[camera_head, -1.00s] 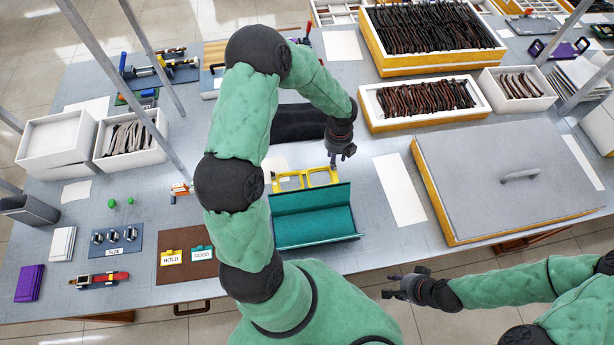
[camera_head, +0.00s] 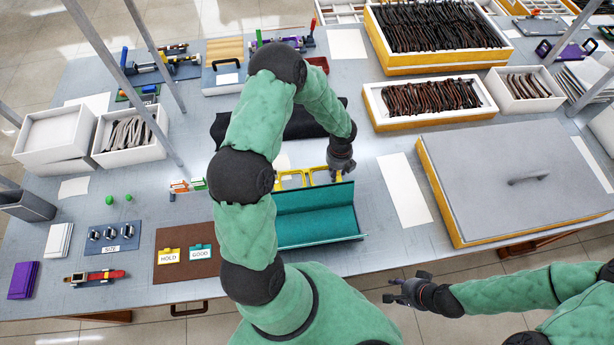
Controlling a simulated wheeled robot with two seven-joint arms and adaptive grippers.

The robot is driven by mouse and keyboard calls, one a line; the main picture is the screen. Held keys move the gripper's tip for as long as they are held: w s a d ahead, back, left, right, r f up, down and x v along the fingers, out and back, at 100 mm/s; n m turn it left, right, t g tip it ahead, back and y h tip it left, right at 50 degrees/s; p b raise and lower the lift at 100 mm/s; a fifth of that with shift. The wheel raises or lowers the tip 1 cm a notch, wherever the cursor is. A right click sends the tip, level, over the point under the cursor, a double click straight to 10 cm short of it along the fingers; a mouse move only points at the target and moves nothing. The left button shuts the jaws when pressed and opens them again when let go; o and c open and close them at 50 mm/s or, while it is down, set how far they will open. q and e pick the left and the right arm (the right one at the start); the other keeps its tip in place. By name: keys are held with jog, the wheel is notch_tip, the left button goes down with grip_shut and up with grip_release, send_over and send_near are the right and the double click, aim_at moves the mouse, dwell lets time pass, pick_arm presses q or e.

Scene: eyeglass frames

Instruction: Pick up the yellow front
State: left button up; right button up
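The yellow front (camera_head: 291,179) is an eyeglass front with two rims. It stands along the far edge of the teal tray (camera_head: 318,218), near the middle of the table. My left gripper (camera_head: 337,175) points down at the front's right end, touching or very close to it. My forearm and the gripper body hide parts of the front, and the fingers are too small and dark to show their gap. My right gripper (camera_head: 394,290) is open and empty, off the table's front edge.
A brown mat (camera_head: 185,275) with HOLD and GOOD tags lies left of my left arm. A white sheet (camera_head: 404,190) and a large grey-lidded box (camera_head: 520,165) are to the right. A black cloth (camera_head: 222,128) lies behind the front.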

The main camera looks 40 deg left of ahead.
pick_arm(q)
grip_shut()
jog(key=shift+r, duration=0.1)
